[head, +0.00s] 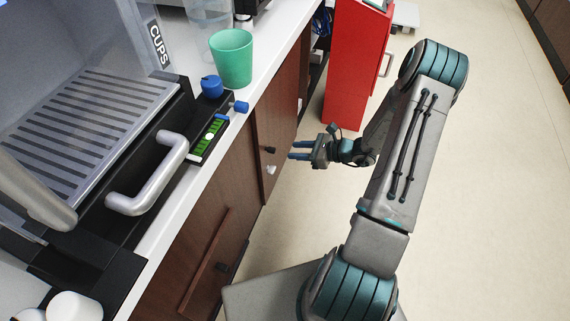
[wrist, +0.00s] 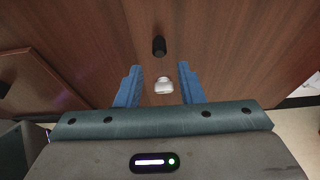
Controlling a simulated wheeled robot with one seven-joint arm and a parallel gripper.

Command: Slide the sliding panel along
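The counter's brown wooden front has a panel (head: 276,118) with a small black knob (head: 270,150) and a whitish round knob (head: 271,170) below it. I take this as the sliding panel, though I cannot tell for sure. My gripper (head: 291,150) is just right of the panel, pointing at it. In the wrist view, my gripper (wrist: 160,84) is open, its two blue fingers apart on either side of the whitish knob (wrist: 163,85). The black knob (wrist: 159,45) is above, beyond the fingertips. I cannot tell whether the fingers touch anything.
A green cup (head: 231,58) and the coffee machine's drip tray (head: 85,125) are on the counter above. A red cabinet (head: 355,65) stands beyond my gripper. Another wooden panel (head: 195,255) is nearer. The floor (head: 480,170) at right is clear.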

